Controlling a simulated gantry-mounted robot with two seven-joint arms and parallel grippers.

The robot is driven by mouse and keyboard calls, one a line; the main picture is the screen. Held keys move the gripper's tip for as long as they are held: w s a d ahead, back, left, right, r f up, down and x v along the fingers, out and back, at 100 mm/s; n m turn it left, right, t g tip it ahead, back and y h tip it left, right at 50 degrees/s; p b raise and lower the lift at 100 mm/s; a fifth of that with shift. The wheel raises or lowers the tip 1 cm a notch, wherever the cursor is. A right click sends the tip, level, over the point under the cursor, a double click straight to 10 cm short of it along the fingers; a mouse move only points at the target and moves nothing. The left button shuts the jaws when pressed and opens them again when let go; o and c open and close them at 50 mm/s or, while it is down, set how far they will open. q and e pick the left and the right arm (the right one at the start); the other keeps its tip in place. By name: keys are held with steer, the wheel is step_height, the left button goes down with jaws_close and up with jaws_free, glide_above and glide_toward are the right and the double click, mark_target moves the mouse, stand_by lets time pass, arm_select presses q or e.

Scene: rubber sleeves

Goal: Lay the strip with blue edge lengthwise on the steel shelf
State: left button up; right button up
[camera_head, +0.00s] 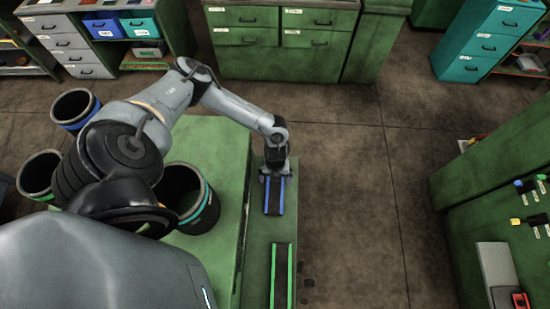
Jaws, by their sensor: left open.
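The strip with blue edge (274,199) is dark with blue long edges. It lies lengthwise on the narrow green ledge (258,262) beside the green bench top. My left gripper (274,174) is open and points down over the far end of this strip. The gripper covers that end, and I cannot tell whether it touches the strip. My right gripper is out of view. I cannot make out for certain which surface is the steel shelf.
A strip with green edges (281,276) lies nearer on the same ledge. Dark round containers with coloured bands, one at the bench (186,200), stand at left. A green unit (505,165) with a grey plate (496,268) is at right. Open floor (350,190) lies between.

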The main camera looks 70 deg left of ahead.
mark_target(275, 188)
arm_select(q)
steer(key=shift+s+d+f+p, duration=0.1)
steer(key=shift+f+p, duration=0.2)
steer(key=shift+f, duration=1.1)
steer(key=shift+s+d+f+p, duration=0.1)
steer(key=shift+f+p, duration=0.2)
steer(key=shift+f, duration=1.05)
steer(key=shift+w, duration=0.1)
steer(key=c, duration=1.2)
steer(key=shift+r, duration=0.15)
